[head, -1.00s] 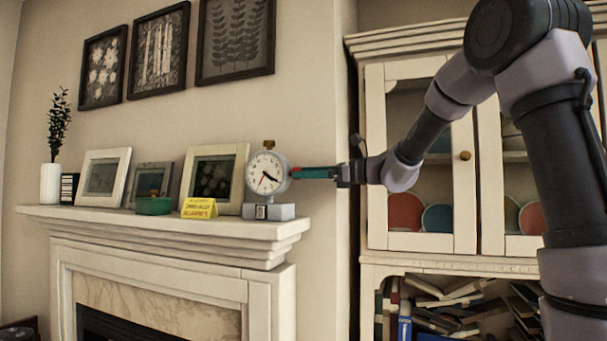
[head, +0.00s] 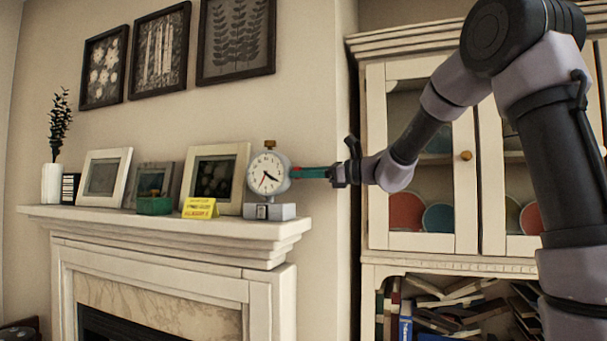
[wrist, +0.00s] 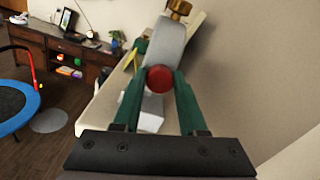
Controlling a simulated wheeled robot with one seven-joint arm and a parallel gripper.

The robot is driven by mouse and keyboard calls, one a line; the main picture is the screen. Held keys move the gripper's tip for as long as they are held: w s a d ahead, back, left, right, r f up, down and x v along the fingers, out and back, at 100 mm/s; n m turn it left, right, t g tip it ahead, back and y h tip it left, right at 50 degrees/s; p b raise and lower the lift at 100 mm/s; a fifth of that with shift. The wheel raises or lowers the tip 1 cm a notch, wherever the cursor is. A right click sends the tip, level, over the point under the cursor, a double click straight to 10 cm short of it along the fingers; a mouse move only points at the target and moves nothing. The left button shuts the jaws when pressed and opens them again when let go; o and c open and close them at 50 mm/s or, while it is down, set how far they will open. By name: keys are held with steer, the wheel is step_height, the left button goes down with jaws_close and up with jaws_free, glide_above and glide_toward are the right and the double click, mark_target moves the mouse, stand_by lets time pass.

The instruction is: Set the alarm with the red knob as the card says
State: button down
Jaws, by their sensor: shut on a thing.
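The alarm clock (head: 267,172) stands on a grey base (head: 269,211) at the right end of the mantel. Its white dial has black hands and a thin red hand pointing to the lower left. A brass knob (head: 270,144) is on top. The yellow card (head: 200,208) with red print stands left of the base; its words are too small to read. My gripper (head: 298,172) reaches the clock's right side. In the wrist view the red knob (wrist: 160,78) sits between the green fingers of my gripper (wrist: 160,92), which are shut on it.
Picture frames (head: 218,172), a green box (head: 154,205) and a white vase (head: 52,184) stand left along the mantel (head: 120,219). A glass-door cabinet (head: 420,160) is to the right, behind my arm. The wall is close behind the clock.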

steer(key=shift+n, duration=2.5)
steer(key=shift+f, duration=0.1)
steer(key=shift+c, duration=2.3)
jaws_free()
steer(key=shift+d, duration=0.1)
steer(key=v, duration=1)
steer(key=shift+s+d, duration=0.2)
steer(key=shift+d, duration=0.1)
steer(key=shift+s, duration=0.1)
